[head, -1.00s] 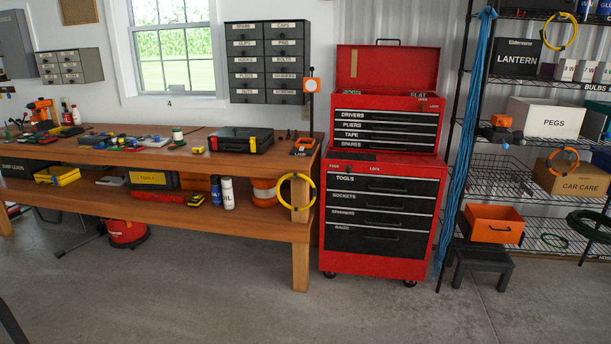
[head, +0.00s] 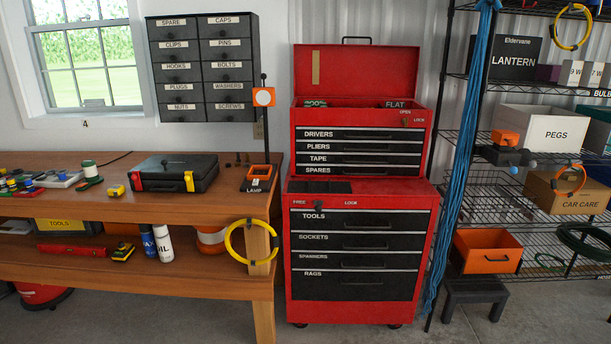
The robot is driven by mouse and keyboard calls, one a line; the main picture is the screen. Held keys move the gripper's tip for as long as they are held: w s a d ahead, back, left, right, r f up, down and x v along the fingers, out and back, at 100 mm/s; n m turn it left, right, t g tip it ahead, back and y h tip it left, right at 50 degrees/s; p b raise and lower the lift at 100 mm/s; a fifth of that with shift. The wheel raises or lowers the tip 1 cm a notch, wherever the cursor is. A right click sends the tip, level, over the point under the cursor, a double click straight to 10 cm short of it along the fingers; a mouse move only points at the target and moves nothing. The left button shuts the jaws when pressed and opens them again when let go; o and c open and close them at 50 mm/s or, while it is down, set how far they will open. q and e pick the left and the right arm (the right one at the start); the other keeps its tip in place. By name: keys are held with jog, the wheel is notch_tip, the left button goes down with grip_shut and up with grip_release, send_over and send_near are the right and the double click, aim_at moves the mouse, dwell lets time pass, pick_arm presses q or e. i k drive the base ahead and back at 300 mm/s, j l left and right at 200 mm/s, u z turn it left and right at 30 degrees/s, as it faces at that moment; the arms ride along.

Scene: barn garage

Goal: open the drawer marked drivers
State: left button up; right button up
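The drawer marked drivers (head: 362,134) is the top drawer in the upper box of the red tool chest (head: 433,200). It has a black front with a pale strip along its top, and it looks shut. The pliers (head: 362,147), tape (head: 362,159) and spares (head: 362,170) drawers lie below it and also look shut. The chest's lid (head: 375,72) stands open. A small lock (head: 405,121) marked open and lock sits above the drivers drawer at the right. Neither of my grippers is in view.
A wooden workbench (head: 215,207) stands left of the chest, with a yellow hoop (head: 230,240) at its near corner. A wire shelf rack with a hanging blue rope (head: 466,170) and a low dark stool (head: 474,292) stand right. Bare concrete floor shows in front.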

aim_at(365, 132)
jog(key=i+z, duration=0.35)
jog(key=i, duration=1)
jog(key=i+l+u, duration=0.35)
jog(key=i+l, duration=0.4)
jog(key=l, duration=0.1)
